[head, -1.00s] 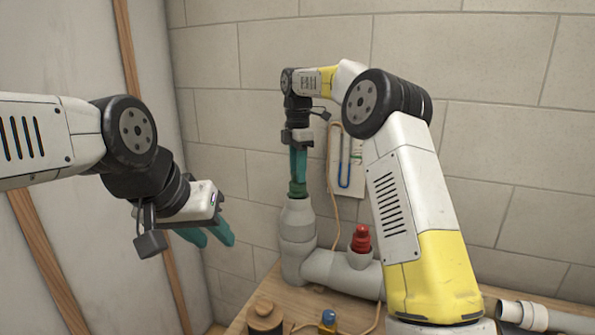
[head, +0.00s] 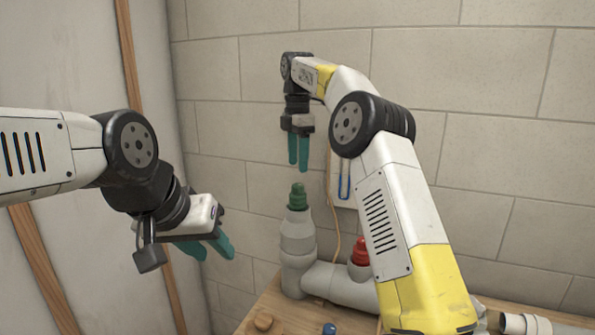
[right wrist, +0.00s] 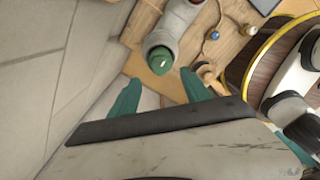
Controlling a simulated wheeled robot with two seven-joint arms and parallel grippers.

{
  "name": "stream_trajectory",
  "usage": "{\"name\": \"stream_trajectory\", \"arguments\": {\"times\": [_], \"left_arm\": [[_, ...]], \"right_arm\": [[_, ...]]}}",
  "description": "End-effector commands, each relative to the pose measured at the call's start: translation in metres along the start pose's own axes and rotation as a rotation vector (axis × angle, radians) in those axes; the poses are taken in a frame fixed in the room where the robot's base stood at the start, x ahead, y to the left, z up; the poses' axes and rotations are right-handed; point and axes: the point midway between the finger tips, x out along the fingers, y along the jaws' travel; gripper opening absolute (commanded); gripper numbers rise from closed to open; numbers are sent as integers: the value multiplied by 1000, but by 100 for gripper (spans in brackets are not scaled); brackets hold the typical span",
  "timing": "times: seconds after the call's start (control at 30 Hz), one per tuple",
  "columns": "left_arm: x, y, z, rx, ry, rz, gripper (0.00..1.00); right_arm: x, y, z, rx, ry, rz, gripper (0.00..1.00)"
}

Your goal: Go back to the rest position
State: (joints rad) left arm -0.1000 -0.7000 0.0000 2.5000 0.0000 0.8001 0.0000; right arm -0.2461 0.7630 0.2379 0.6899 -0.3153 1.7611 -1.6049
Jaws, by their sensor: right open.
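My right gripper (head: 298,153) is open and empty, pointing down above the grey pipe fitting. Its teal fingers are apart and nothing is between them. A green plug (head: 298,196) sits in the top of the upright grey pipe (head: 297,240), below the fingertips with a gap. In the right wrist view the green plug (right wrist: 160,60) shows beyond the open fingers. My left gripper (head: 208,247) hangs at the left, its teal fingers pointing down and right, with no object seen at it; the fingers partly overlap.
A red plug (head: 360,250) sits on the side branch of the pipe, partly behind my right arm. The wooden bench (head: 262,300) holds a round wooden piece (head: 264,321) and a blue-topped item (head: 329,329). A loose grey pipe (head: 530,324) lies at the right. A tiled wall stands behind.

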Motion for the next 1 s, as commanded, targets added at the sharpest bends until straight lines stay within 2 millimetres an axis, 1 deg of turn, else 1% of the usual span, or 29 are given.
{"name": "stream_trajectory", "arguments": {"times": [0.1,0.43,0.57,0.67,0.77,0.9,0.97,1.0], "left_arm": [[0,0,0,0,0,0,36],[0,0,0,0,0,0,36],[0,0,0,0,0,0,36],[0,0,0,0,0,0,36],[0,0,0,0,0,0,36],[0,0,0,0,0,0,36],[0,0,0,0,0,0,36],[0,0,0,0,0,0,36]], "right_arm": [[-6,0,0,0,0,1,56],[-7,-1,0,0,0,0,56],[-15,-7,1,33,-4,13,56],[-29,-20,4,108,-8,44,56],[-46,-41,7,223,-10,87,56],[-63,-77,11,406,2,148,56],[-68,-94,13,488,12,175,56],[-70,-105,14,542,20,191,56]]}}
